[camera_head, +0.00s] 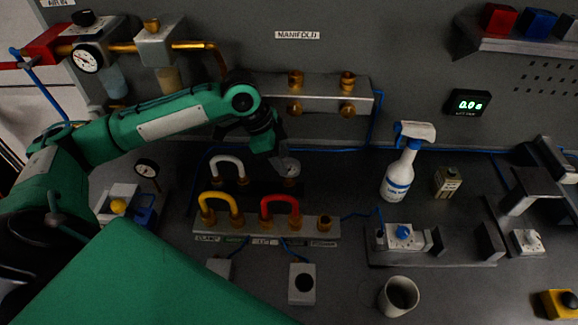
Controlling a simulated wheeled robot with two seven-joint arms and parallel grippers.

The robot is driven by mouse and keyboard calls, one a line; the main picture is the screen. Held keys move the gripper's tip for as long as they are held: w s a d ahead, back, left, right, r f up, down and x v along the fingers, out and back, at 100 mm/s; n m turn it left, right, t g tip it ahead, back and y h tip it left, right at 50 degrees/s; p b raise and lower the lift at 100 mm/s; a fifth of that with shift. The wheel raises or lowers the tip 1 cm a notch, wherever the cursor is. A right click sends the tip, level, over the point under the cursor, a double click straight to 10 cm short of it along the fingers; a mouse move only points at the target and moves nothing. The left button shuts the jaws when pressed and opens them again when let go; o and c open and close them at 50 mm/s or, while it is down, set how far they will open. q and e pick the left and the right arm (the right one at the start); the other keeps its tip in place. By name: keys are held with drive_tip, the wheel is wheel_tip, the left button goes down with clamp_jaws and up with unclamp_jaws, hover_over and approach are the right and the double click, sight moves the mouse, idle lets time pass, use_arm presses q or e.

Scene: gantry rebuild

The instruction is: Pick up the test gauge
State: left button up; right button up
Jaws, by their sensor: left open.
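A small round gauge (290,167), which looks like the test gauge, stands at the right end of a dark block behind the fitting rail. My left gripper (279,158) reaches down to it from the upper left. The jaws are open and right at the gauge, partly covering it. I cannot tell whether they touch it. Two other dial gauges show: one on the wall unit (88,58) and one on a stand at the left (147,168). My right gripper is not in view.
A rail (322,229) with yellow and red hose loops stands in front of the gauge, and a white loop (227,162) stands left of it. The manifold (330,92) is on the wall behind. A spray bottle (398,175) and a cup (398,297) stand to the right.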

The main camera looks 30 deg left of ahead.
sight(292, 170)
use_arm(q)
drive_tip(key=shift+w+d+f, duration=0.1)
drive_tip(key=shift+d+f, duration=0.15)
drive_tip(key=shift+f, duration=0.2)
drive_tip(key=p+x, duration=0.1)
drive_tip(key=x, duration=0.2)
drive_tip(key=shift+w+d+f+p, duration=0.2)
drive_tip(key=shift+w+p, duration=0.05)
drive_tip(key=shift+p, duration=0.05)
drive_tip(key=shift+w+d+f, duration=0.1)
drive_tip(key=shift+d+f, duration=0.05)
drive_tip(key=shift+f, duration=0.35)
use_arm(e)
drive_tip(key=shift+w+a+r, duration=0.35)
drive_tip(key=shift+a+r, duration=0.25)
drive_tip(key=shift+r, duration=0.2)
use_arm(q)
clamp_jaws()
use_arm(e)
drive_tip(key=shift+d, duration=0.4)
